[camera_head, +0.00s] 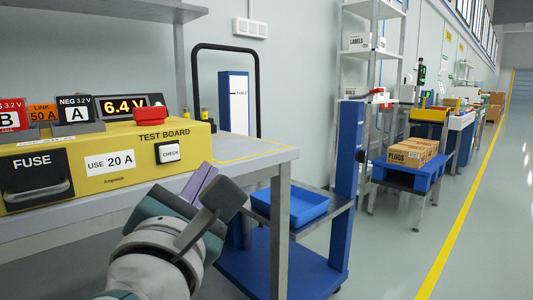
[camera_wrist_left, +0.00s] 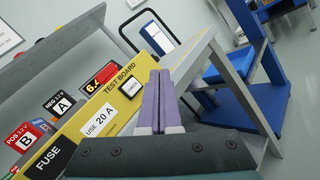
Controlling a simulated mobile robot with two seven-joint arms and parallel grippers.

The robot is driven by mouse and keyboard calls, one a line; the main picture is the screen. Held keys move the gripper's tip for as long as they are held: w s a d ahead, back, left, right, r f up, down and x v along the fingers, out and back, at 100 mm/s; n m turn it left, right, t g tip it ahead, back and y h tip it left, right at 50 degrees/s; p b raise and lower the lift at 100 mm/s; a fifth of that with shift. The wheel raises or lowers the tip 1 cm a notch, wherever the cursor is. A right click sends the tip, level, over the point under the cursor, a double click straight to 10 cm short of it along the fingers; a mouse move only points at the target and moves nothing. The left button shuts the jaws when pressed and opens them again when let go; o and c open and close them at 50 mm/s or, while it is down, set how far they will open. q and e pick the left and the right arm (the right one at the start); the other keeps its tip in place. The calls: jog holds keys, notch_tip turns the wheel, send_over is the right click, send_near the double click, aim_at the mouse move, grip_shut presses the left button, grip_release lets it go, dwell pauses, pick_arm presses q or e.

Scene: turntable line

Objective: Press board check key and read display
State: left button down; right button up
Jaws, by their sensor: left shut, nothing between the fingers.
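The yellow test board (camera_head: 110,142) stands on the grey bench at the left in the head view. Its white CHECK key (camera_head: 168,152) is on the front face, and the key also shows in the wrist view (camera_wrist_left: 131,87). The display (camera_head: 123,107) behind the board reads 6.4 V; in the wrist view it is partly cut off from sight (camera_wrist_left: 100,77). My left gripper (camera_head: 207,172) has purple fingers, shut and empty, just below and right of the key, apparently apart from it. In the wrist view the fingertips (camera_wrist_left: 160,74) are right of the key.
The board carries a FUSE drawer (camera_head: 36,175), a "USE 20 A" label (camera_head: 110,162) and a red part on top (camera_head: 147,115). A blue tray (camera_head: 290,207) lies on a cart to the right. The bench's right end is clear.

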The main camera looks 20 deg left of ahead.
aim_at(179, 152)
pick_arm(q)
jog(key=shift+a, duration=0.1)
jog(key=shift+w+a, duration=0.55)
jog(key=shift+a, duration=0.75)
jog(key=shift+w+a, duration=0.6)
jog(key=shift+a, duration=0.75)
jog(key=shift+w+a, duration=0.55)
jog(key=shift+a, duration=0.75)
jog(key=shift+a, duration=0.1)
jog(key=shift+w+a, duration=0.15)
jog(key=shift+a, duration=0.1)
jog(key=shift+w+a, duration=0.15)
jog(key=shift+a, duration=0.35)
jog(key=shift+d, duration=0.1)
jog(key=shift+s+d+p, duration=0.35)
jog(key=shift+d, duration=0.4)
jog(key=shift+s+d, duration=0.3)
jog(key=shift+d, duration=0.5)
jog(key=shift+s+d, duration=0.35)
jog(key=shift+d, duration=0.4)
jog(key=shift+s+d, duration=0.3)
jog(key=shift+d, duration=0.5)
